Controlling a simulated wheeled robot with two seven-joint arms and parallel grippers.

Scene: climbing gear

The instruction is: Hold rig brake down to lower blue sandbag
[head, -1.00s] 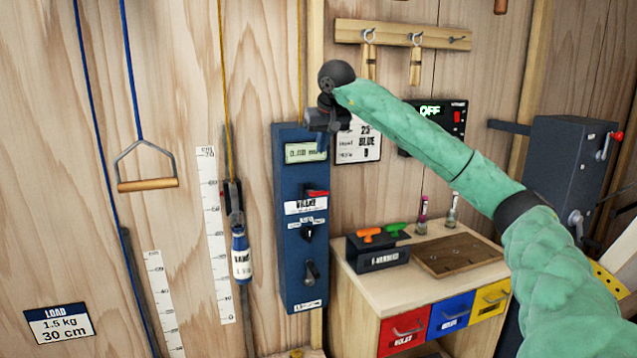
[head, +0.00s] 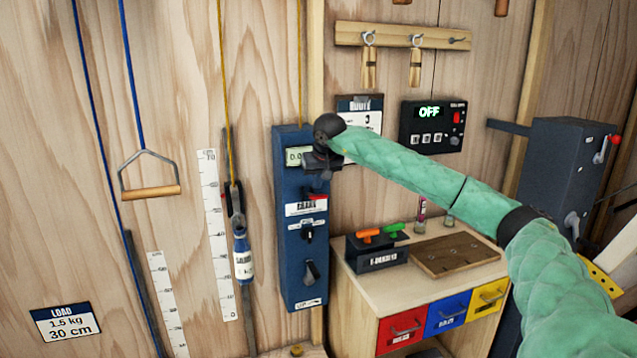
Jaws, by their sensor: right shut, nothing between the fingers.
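The blue sandbag (head: 242,258), with a white label band, hangs on a yellow rope beside a white centimetre scale (head: 217,235), near its lower part. The rig is a tall blue panel (head: 292,265) on the wooden wall. It carries a display (head: 297,156), a red-handled lever (head: 308,197) that may be the brake, a black knob (head: 308,233) and a lower dark handle (head: 311,272). My right gripper (head: 322,178) is shut and empty in front of the panel, just above the red lever. I cannot tell whether it touches the lever. My left gripper is not in view.
A handle with a wooden bar (head: 150,191) hangs on a blue rope at left. At right stand a cabinet with coloured drawers (head: 400,331), a black box showing OFF (head: 430,126) and a dark grey wall unit (head: 563,170).

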